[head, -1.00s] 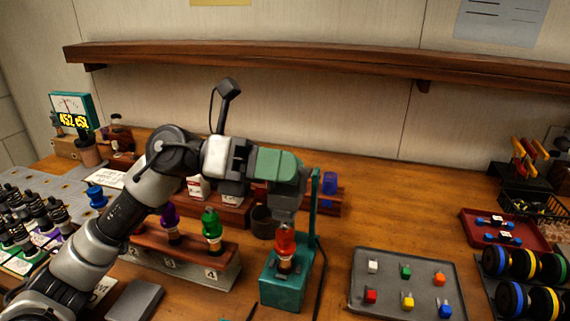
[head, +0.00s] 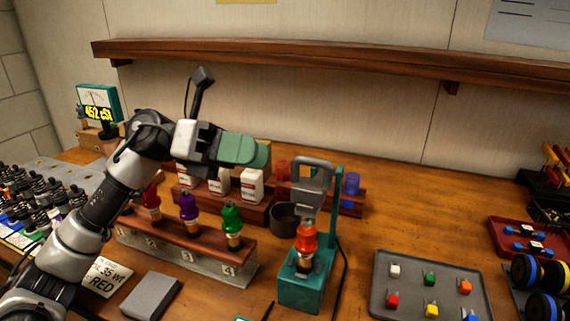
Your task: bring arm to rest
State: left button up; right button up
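My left arm reaches in from the left, bent at a raised elbow. The red bulb stands upright in the teal stand (head: 306,290). My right gripper is not in view.
A numbered rack (head: 190,258) holds red, purple and green bulbs beneath my arm. A grey tray (head: 385,265) of coloured pieces is to the right. A wooden shelf (head: 290,62) spans the wall.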

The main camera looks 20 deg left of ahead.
pick_arm(q)
jog(key=shift+a+r, duration=0.1)
jog(key=shift+a, duration=1)
jog(key=shift+r, duration=0.1)
